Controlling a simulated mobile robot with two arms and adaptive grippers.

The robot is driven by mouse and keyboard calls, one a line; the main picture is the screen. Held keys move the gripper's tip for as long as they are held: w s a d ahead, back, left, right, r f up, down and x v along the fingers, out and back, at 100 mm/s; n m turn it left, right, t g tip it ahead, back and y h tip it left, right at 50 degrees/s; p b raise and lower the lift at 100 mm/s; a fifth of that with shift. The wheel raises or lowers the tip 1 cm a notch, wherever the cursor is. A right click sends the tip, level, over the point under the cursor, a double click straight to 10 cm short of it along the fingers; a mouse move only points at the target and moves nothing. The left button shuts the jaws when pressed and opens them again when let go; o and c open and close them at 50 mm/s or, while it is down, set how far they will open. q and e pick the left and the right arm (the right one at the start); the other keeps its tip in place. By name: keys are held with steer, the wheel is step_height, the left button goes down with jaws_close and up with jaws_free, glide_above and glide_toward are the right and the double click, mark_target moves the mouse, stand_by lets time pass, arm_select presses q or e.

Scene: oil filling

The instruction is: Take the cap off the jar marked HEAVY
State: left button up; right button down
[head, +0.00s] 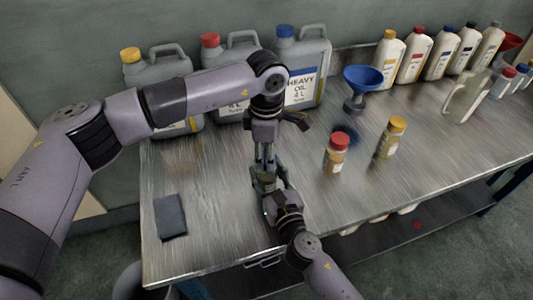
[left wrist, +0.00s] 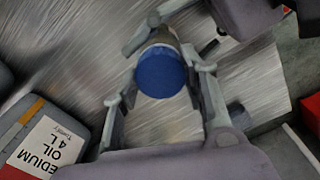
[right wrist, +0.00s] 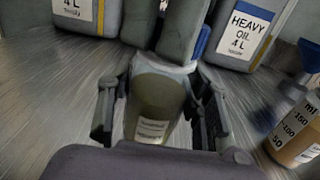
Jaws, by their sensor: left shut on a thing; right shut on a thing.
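A small jar with a blue cap (left wrist: 160,72) stands between my two grippers. Its clear, olive-tinted body (right wrist: 155,105) has a white label too blurred to read. My left gripper (head: 264,152) reaches down from above, with its fingers on both sides of the blue cap, shut on it. My right gripper (head: 266,178) comes from the front edge and is shut around the jar body, below the left fingers. In the head view the grippers hide most of the jar. I cannot tell whether the cap is still seated.
Jars with a red cap (head: 338,153) and a yellow cap (head: 391,138) stand to the right. A blue funnel (head: 362,78) and the HEAVY OIL can (head: 305,70) are behind. A dark cloth or pad (head: 171,216) lies front left. The table's front left is mostly clear.

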arm_select(q)
steer(key=n, duration=1.1)
steer(key=shift+n, duration=0.4)
steer(key=n, duration=0.3)
steer(key=shift+n, duration=0.3)
steer(key=n, duration=1.1)
steer(key=shift+n, duration=0.3)
steer(key=n, duration=0.4)
steer(key=shift+r+n, duration=0.1)
steer(key=shift+n, duration=0.2)
steer(key=shift+r, duration=0.1)
